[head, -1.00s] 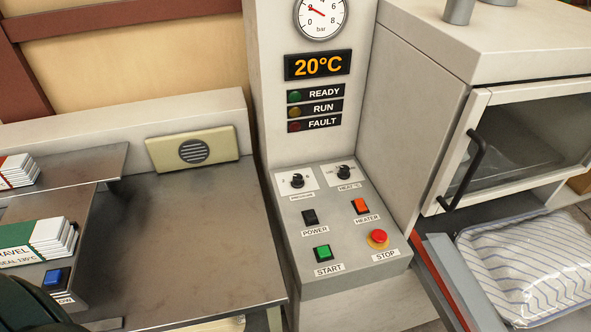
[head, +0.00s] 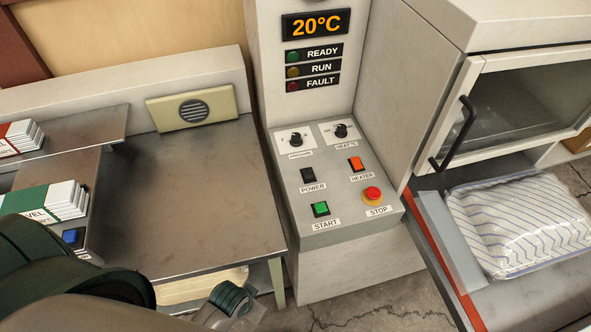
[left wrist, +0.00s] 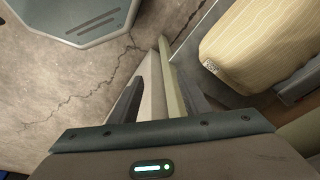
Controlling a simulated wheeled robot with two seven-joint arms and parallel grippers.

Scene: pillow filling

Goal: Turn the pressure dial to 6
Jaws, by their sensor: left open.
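The pressure dial (head: 296,139) is a small black knob on a white plate at the upper left of the sloped grey control panel (head: 340,222). Its scale marks and pointer are too small to read. My left arm comes in from the lower left in the head view, well below and left of the dial. My left gripper (left wrist: 163,72) shows in the left wrist view with its fingers apart, and the dial is not seen there. My right gripper is in neither view.
The heat dial (head: 341,131) sits right of the pressure dial. Below are the power (head: 308,174), heater (head: 356,163), start (head: 320,209) and red stop (head: 373,193) buttons. A striped pillow (head: 520,222) lies at right. The metal table (head: 200,205) is mostly bare.

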